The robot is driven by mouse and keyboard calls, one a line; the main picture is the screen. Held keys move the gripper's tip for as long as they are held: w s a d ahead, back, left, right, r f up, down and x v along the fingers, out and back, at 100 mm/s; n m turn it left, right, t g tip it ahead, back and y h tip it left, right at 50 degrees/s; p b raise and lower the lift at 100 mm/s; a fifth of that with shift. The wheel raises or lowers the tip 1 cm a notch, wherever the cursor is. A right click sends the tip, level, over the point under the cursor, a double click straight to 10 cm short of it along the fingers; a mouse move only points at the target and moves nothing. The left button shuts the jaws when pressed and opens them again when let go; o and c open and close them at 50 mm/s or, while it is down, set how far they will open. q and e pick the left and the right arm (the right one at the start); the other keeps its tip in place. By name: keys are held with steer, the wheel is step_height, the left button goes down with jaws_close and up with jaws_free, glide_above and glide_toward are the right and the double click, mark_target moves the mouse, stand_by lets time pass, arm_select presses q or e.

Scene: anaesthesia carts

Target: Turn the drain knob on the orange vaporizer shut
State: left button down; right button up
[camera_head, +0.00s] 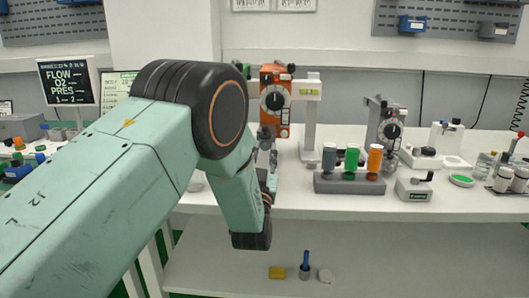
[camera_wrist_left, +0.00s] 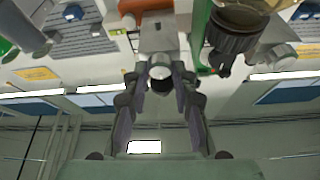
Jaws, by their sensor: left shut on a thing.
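The orange vaporizer (camera_head: 285,118) with its black dial (camera_head: 274,97) hangs on a white stand at the back of the worktop. My left gripper (camera_head: 268,148) reaches up to its lower front, and my arm covers part of that area. In the left wrist view, the two fingers of my left gripper (camera_wrist_left: 160,78) are closed on a small round silver-and-black drain knob (camera_wrist_left: 160,70) below a pale grey block (camera_wrist_left: 157,35). The knob's turn angle cannot be told. My right gripper is not in view.
Right of the stand is a grey rack (camera_head: 349,184) with grey, green and orange bottles. A second, grey vaporizer (camera_head: 388,128) stands behind it. A monitor (camera_head: 69,82) stands at the left. Small items, including a blue-handled tool (camera_head: 305,265), sit on the lower shelf.

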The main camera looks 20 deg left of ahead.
arm_select(q)
steer(key=shift+m+h, duration=0.4)
steer(key=shift+m, duration=0.3)
steer(key=c, duration=1.1)
jaws_free()
steer(key=shift+o, duration=0.2)
steer(key=v, duration=1.2)
